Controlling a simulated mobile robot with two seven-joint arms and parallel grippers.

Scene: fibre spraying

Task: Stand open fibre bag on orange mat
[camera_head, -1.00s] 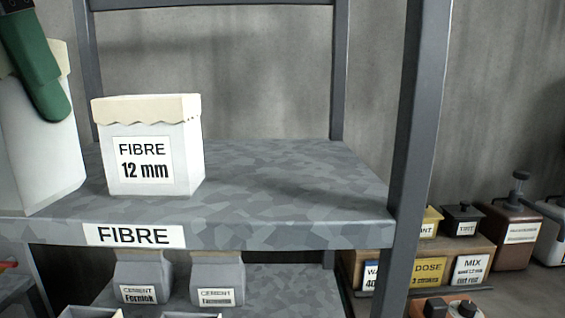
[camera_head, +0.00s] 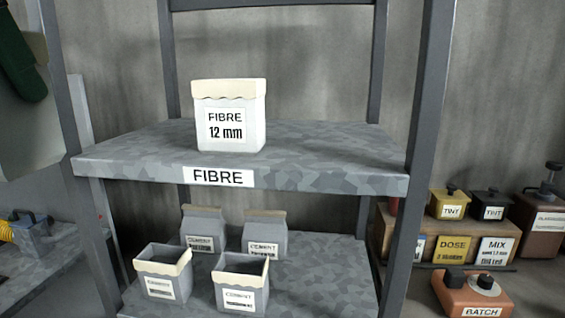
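A white fibre bag (camera_head: 30,135) with a tan top edge is at the far left, cut off by the picture edge. A dark green finger of my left gripper (camera_head: 22,65) lies across its upper part. The bag keeps its place in the picture as the view shifts, so the gripper appears shut on it; the other finger is out of view. A second white bag (camera_head: 231,112), labelled FIBRE 12 mm, stands upright on the shelf. My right gripper and the orange mat are not in view.
The upper shelf (camera_head: 330,165), labelled FIBRE, is clear right of its bag. Several grey cement bags (camera_head: 240,285) stand below. Shelf posts (camera_head: 425,120) rise on both sides. Tint and dose boxes (camera_head: 450,250) are at right; a low grey surface (camera_head: 40,270) is at lower left.

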